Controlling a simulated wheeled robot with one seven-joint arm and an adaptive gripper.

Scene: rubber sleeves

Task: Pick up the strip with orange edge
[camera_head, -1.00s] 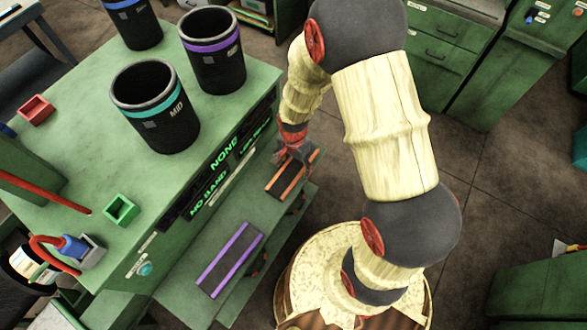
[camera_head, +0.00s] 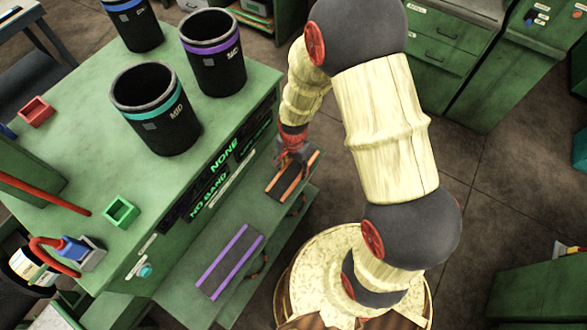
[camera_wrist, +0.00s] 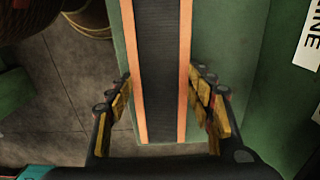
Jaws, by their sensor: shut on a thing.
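The strip with orange edges (camera_head: 285,186) is dark with an orange line along each long side. It lies at the far end of the low green shelf on the side of the bench. My gripper (camera_head: 294,163) is at the strip's upper part. In the wrist view the strip (camera_wrist: 163,60) runs between the two fingers of my gripper (camera_wrist: 166,88), which are shut on its long sides. The fingers' contact is partly hidden in the head view, and I cannot tell any lift off the shelf.
A purple-edged strip (camera_head: 230,262) lies nearer on the same shelf (camera_head: 262,232). The green bench (camera_head: 75,150) above carries a teal-banded bin (camera_head: 155,110), a purple-banded bin (camera_head: 213,52) and small red and green boxes. Open floor (camera_head: 490,190) lies to the right.

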